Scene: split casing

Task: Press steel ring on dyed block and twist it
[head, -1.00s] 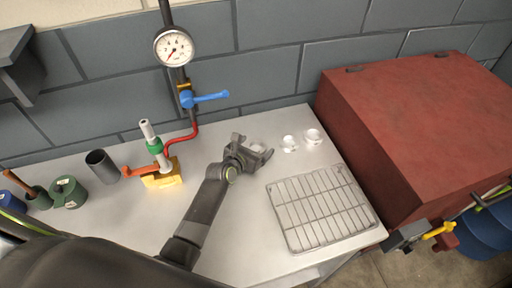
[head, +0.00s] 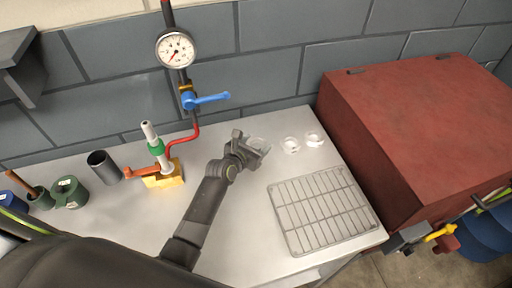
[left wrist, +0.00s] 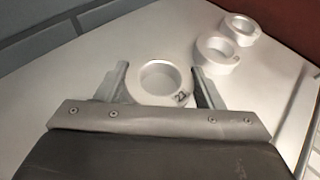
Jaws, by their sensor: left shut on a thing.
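My left gripper (head: 258,150) is shut on a pale steel ring (head: 257,143) at the back of the table. In the left wrist view the ring (left wrist: 163,67), marked "22", sits between the two fingers (left wrist: 164,90). Its open top faces up. Whether it touches the table is unclear. Two more pale rings (head: 291,145) (head: 314,139) stand to its right, apart from the fingers. A yellow block (head: 172,181) is left of the gripper, with a pale upright tube and green collar at it. I cannot tell whether this is the dyed block. My right gripper is not seen.
A wire rack (head: 322,212) lies at the front right, and a large red box (head: 415,125) stands to the right. A dark cup (head: 103,166) and green pots (head: 69,192) are at the left. A pipe with a gauge (head: 176,49) and blue lever (head: 208,99) rises behind.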

